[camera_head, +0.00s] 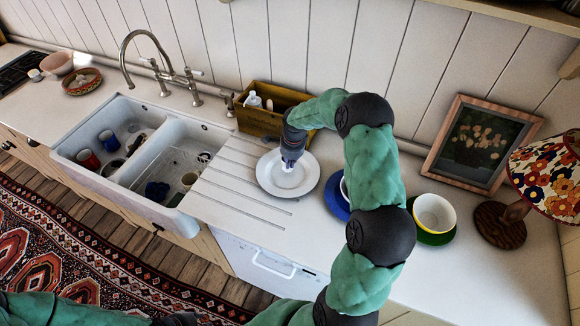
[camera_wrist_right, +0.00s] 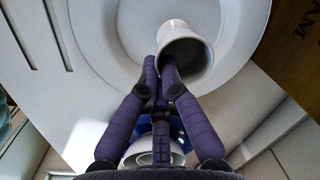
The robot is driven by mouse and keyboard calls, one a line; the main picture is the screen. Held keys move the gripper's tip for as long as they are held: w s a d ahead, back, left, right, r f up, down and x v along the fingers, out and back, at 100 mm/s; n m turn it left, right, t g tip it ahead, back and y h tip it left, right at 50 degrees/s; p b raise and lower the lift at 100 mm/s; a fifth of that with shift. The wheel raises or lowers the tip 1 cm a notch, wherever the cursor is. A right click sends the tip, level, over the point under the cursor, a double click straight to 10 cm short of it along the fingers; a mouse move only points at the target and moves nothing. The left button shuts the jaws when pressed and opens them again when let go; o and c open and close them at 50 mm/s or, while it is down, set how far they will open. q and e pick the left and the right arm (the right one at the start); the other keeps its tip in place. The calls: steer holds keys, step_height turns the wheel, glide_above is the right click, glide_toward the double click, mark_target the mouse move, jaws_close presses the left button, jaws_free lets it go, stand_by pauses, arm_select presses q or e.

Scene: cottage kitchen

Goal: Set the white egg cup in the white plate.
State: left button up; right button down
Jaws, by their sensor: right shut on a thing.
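The white plate (camera_head: 270,185) lies on the draining board right of the sink, and its rim also fills much of the right wrist view (camera_wrist_right: 258,15). My right gripper (camera_head: 289,161) points down over the plate. In the right wrist view its purple fingers (camera_wrist_right: 163,70) are shut on the wall of the white egg cup (camera_wrist_right: 188,48). The cup's open mouth faces partly towards the wrist camera. The cup is over the inside of the plate; I cannot tell whether its foot touches. In the head view the gripper mostly hides the cup. My left gripper is out of view.
A wooden crate (camera_head: 262,123) with bottles stands behind the plate. A blue saucer (camera_head: 333,200) lies close right of it, partly behind my arm. A white bowl (camera_head: 434,212) on a green saucer, a picture frame and a lamp stand further right. The double sink (camera_head: 130,118) holds several cups.

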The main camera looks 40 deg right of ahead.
step_height(320, 180, down, 2)
steer(key=shift+f, duration=0.2)
steer(key=shift+f+b, duration=0.35)
steer(key=c, duration=1.4)
jaws_free()
steer(key=shift+r, duration=0.1)
steer(key=shift+c, duration=0.2)
steer(key=shift+r+p, duration=0.3)
steer(key=shift+p, duration=0.15)
step_height(320, 180, up, 12)
steer(key=s, duration=0.1)
steer(key=shift+s, duration=0.2)
